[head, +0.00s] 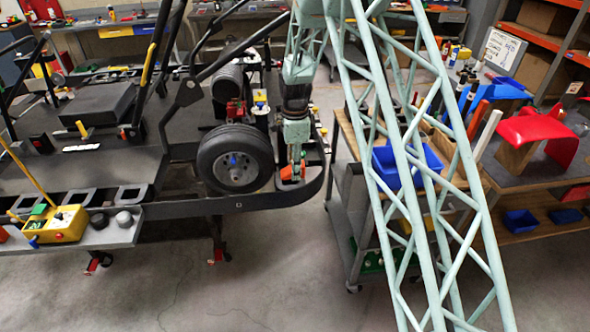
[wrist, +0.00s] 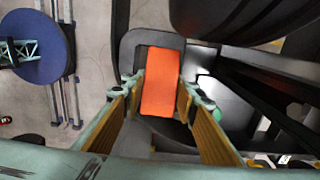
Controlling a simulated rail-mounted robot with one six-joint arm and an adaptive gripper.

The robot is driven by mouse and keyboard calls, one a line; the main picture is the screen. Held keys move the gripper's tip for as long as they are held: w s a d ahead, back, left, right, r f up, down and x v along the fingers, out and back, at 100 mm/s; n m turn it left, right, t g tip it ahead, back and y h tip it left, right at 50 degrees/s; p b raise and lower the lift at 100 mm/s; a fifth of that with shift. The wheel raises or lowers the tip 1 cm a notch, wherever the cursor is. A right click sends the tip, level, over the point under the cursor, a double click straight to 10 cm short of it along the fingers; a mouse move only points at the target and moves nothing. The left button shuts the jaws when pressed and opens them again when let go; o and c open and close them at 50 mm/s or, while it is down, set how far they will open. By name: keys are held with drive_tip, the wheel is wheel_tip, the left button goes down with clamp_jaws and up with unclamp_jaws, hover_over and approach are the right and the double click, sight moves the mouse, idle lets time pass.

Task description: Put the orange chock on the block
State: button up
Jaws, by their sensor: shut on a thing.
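My gripper (head: 296,160) is at the kart's near right corner, just right of the kart wheel (head: 236,160). It is shut on the orange chock (head: 288,173). In the wrist view the orange chock (wrist: 160,80) shows as an orange rectangle between the two tan finger pads of my gripper (wrist: 160,98), over a dark grey part of the kart. I cannot tell whether the chock still touches anything below. I cannot make out for certain which thing is the block.
The kart's black bumper (head: 270,203) curves around close below my gripper. In the wrist view the dark tyre (wrist: 240,18) is close by at the top. A cart with a blue bin (head: 407,165) stands to the right. Clear floor lies in front.

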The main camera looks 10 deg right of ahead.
drive_tip(key=shift+f, duration=0.2)
drive_tip(key=o, duration=0.9)
drive_tip(key=shift+r, duration=0.15)
wheel_tip(320, 180, up, 12)
drive_tip(key=shift+r+p, duration=0.1)
drive_tip(key=shift+p, duration=0.3)
idle(0.8)
